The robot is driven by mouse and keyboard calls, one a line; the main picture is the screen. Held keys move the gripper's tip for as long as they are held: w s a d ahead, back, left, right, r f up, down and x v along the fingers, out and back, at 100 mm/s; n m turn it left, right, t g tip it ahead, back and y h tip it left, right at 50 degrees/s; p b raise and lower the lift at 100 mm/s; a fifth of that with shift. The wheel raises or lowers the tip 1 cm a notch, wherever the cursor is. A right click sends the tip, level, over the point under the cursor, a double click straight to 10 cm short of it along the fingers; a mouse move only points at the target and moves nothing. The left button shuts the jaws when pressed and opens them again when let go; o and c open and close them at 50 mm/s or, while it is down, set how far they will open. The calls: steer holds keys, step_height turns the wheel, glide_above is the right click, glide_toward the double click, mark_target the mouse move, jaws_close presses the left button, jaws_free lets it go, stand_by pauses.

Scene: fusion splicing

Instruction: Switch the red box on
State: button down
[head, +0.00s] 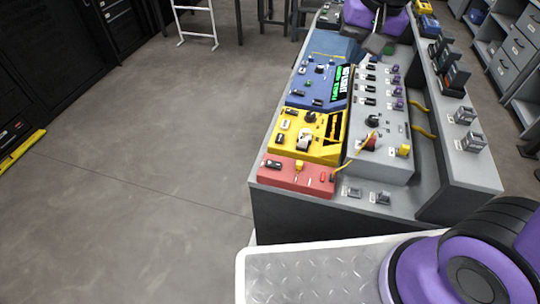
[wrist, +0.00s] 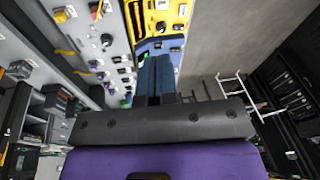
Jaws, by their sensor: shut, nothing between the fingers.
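The red box (head: 294,176) sits at the front left end of the grey bench in the head view. It has a black switch (head: 272,164) at its left, a yellow part (head: 298,167) in the middle and a small red part at its right. I cannot tell the switch's position. My gripper shows in the wrist view (wrist: 157,75) with its blue fingers together and nothing between them. It is at the far end of the bench, beyond the blue box (head: 316,82), well away from the red box. I cannot make out the red box in the wrist view.
The yellow box (head: 322,148) stands between the red and blue boxes. A grey panel (head: 380,160) with several knobs and switches stands to their right, with a yellow cable (head: 352,163) near the red box. Open floor (head: 150,130) lies to the left.

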steer(key=w+a+f+m+g, duration=0.1)
steer(key=w+a+f, duration=0.3)
steer(key=a+f, duration=0.55)
steer(key=m+g+h, duration=0.1)
glide_above(270, 161)
step_height(270, 161, down, 11)
step_height(270, 161, down, 14)
steer(key=shift+f, duration=0.1)
stand_by(0.5)
